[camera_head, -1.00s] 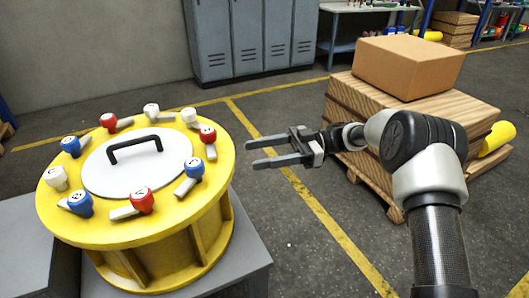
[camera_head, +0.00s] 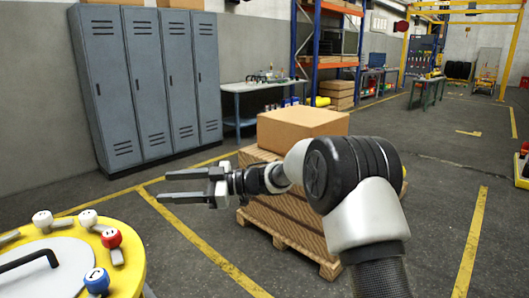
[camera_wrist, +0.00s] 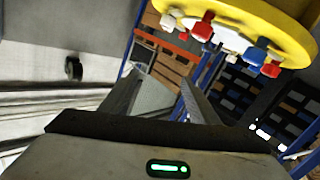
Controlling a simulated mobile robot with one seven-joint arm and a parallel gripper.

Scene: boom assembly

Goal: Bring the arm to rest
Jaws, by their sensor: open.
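My gripper (camera_head: 186,186) is open and empty, held out level in the air at the end of my bent arm. It points left in the head view, in front of the grey lockers and to the right of the yellow round drum. Its two fingers (camera_wrist: 160,92) show apart in the wrist view with nothing between them. The yellow drum (camera_head: 128,270) stands at the lower left, cut off by the frame, with a white lid, a black handle and red, white and blue knobs. Its rim also shows in the wrist view (camera_wrist: 285,22). My gripper is apart from it.
A cardboard box (camera_head: 300,128) sits on a wooden pallet stack (camera_head: 285,215) behind my arm. Grey lockers (camera_head: 150,90) stand against the wall. A workbench (camera_head: 262,86) and shelving (camera_head: 335,40) are farther back.

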